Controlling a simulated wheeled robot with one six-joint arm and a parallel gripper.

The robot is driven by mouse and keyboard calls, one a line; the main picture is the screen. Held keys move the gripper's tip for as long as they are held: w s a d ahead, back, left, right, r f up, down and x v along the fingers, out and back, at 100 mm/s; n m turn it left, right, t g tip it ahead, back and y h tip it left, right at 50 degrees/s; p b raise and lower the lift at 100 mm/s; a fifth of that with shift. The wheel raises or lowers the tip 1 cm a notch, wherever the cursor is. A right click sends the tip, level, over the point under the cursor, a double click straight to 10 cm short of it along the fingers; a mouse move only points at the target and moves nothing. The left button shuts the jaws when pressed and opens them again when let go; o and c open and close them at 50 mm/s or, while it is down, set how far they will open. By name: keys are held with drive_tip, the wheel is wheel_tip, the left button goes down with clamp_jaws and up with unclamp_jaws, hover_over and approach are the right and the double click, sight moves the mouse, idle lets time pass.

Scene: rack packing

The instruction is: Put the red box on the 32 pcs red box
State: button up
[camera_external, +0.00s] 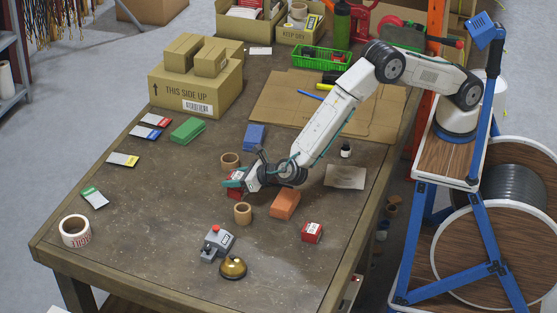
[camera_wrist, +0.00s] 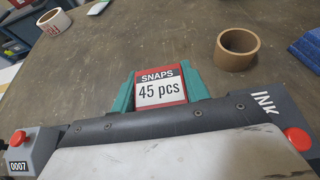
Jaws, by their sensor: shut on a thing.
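My gripper (camera_external: 238,184) is low over the middle of the table, its teal fingers shut on a red box (camera_external: 235,194). In the wrist view the red box (camera_wrist: 160,88) sits between the two teal fingertips (camera_wrist: 160,92), its white label reading "SNAPS 45 pcs". I cannot tell whether it touches the table. Another small red box with a white label (camera_external: 312,232) stands on the table to the right, near the right edge; its count is too small to read. It is not in the wrist view.
An orange block (camera_external: 285,204) lies between my gripper and the labelled red box. Brown tape rolls (camera_external: 243,214) (camera_external: 230,160) stand close to my gripper. A grey device with a red button (camera_external: 217,243) and a brass bell (camera_external: 233,267) are in front. The left front of the table is mostly clear.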

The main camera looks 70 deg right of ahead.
drive_tip(key=o, duration=1)
